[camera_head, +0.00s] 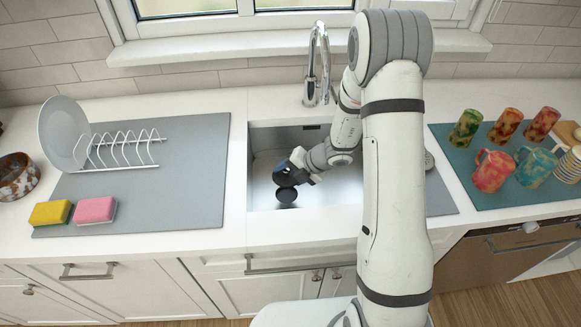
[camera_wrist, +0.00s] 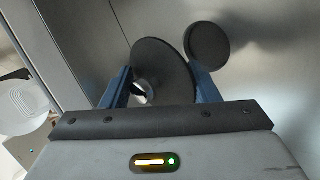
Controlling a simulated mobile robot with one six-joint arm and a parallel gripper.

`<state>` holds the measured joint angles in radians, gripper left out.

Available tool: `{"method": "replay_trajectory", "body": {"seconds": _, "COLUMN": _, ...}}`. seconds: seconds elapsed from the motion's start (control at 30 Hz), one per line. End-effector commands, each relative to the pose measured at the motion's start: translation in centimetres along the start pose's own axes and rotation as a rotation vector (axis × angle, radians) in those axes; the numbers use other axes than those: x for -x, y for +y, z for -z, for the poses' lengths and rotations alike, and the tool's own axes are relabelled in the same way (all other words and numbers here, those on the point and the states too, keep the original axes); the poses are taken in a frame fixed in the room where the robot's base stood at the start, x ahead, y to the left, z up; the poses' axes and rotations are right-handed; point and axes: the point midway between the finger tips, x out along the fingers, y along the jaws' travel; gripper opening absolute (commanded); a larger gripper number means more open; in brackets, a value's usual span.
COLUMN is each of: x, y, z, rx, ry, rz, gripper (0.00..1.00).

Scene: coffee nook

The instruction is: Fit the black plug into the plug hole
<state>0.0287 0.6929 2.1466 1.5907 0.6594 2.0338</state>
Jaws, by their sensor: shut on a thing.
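My gripper (camera_head: 285,172) reaches down into the steel sink. In the wrist view its two blue fingers (camera_wrist: 158,70) are shut on the black plug (camera_wrist: 168,62), a wide dark disc standing tilted between them, with a small shiny part near the left finger. Beyond the right fingertip, a dark round shape that looks like the plug hole (camera_wrist: 208,44) lies on the sink floor. It also shows in the head view (camera_head: 286,195), just below the gripper. The plug is above and apart from the hole. In the head view the plug is hard to make out against the gripper.
The sink (camera_head: 262,150) has upright walls, with a tap (camera_head: 312,70) behind it. A grey mat (camera_head: 190,185) on the left bears a plate rack (camera_head: 125,150) and two sponges (camera_head: 95,210). Cups and mugs (camera_head: 492,170) stand on a teal mat to the right.

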Motion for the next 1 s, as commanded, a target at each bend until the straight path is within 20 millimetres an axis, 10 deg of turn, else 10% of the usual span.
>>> {"method": "replay_trajectory", "body": {"seconds": 1.0, "x": -4.3, "y": -4.5, "z": -0.4, "rx": -0.012, "ry": -0.012, "rz": -0.007, "gripper": 0.28}}
